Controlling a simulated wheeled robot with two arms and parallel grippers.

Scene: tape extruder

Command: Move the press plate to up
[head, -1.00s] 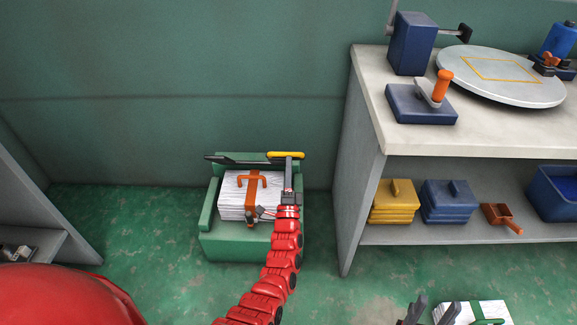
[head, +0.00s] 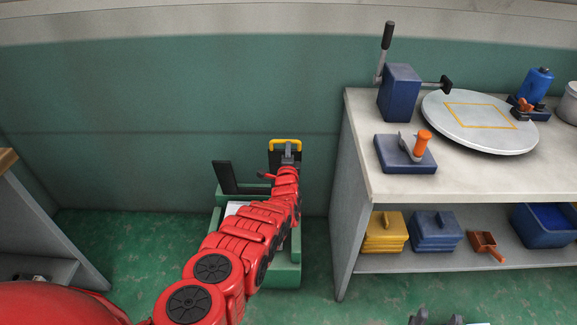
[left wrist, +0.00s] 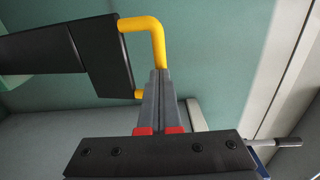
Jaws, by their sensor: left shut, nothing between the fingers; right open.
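The press plate (head: 225,177) is dark, with a yellow handle (head: 285,142), and stands raised at the back of a green box (head: 288,274). In the left wrist view the dark plate (left wrist: 105,55) is at the upper left and the yellow handle (left wrist: 156,38) curves out from its edge. My left gripper (head: 287,157) is at the handle; its fingers (left wrist: 158,74) are shut and empty, with their tips inside or beside the handle loop. My left arm hides much of the box and plate. Tips of my right gripper (head: 437,319) show at the bottom edge, open.
A white-topped bench (head: 365,155) stands on the right with a blue lever device (head: 399,92), a round turntable (head: 470,135) and a blue base with an orange-handled tool (head: 405,155). Its lower shelf holds yellow (head: 384,233) and blue blocks (head: 435,232). The green floor between is clear.

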